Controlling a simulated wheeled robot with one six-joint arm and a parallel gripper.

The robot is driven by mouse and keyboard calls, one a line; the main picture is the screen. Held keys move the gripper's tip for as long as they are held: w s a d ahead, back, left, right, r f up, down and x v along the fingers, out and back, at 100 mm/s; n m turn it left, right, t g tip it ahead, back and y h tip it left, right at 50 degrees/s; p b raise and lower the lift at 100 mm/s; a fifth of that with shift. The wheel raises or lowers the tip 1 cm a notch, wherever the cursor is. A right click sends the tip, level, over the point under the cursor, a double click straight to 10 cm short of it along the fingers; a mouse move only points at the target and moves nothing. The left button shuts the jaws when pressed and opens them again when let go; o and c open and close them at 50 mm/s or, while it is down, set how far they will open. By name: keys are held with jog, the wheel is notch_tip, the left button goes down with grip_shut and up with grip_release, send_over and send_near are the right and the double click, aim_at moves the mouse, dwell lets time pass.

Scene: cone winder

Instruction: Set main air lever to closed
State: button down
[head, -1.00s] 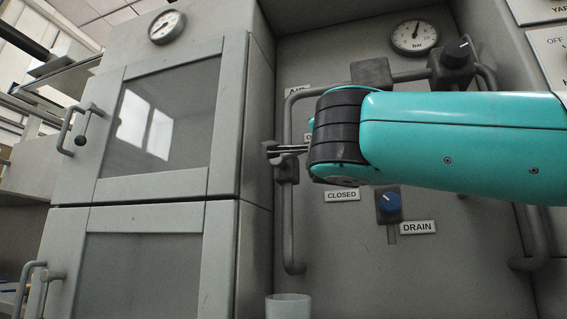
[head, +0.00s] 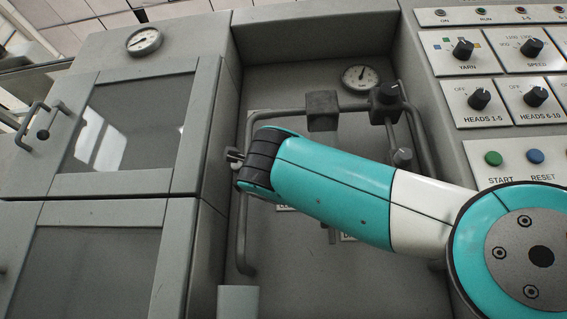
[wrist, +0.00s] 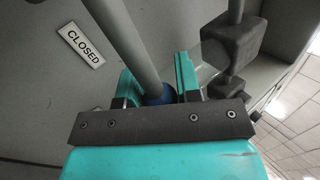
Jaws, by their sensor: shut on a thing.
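In the wrist view, my gripper (wrist: 158,88) is shut on a blue piece (wrist: 158,94), which looks like the main air lever's grip. A grey rod runs up from there between the fingers. The CLOSED label (wrist: 82,45) is on the panel to the left of it in the wrist view. In the head view my arm and wrist hide most of the lever and the labels behind, so its exact angle cannot be told.
A grey cabinet with a framed door (head: 125,130) stands close on the left. A control panel with knobs and buttons (head: 500,90) is at right.

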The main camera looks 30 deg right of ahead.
jog(key=shift+f, duration=0.1)
jog(key=c, duration=1.1)
grip_release()
jog(key=b+v, duration=0.8)
jog(key=v, duration=0.9)
jog(key=shift+s+a, duration=0.1)
jog(key=shift+a, duration=0.05)
jog(key=shift+f, duration=0.1)
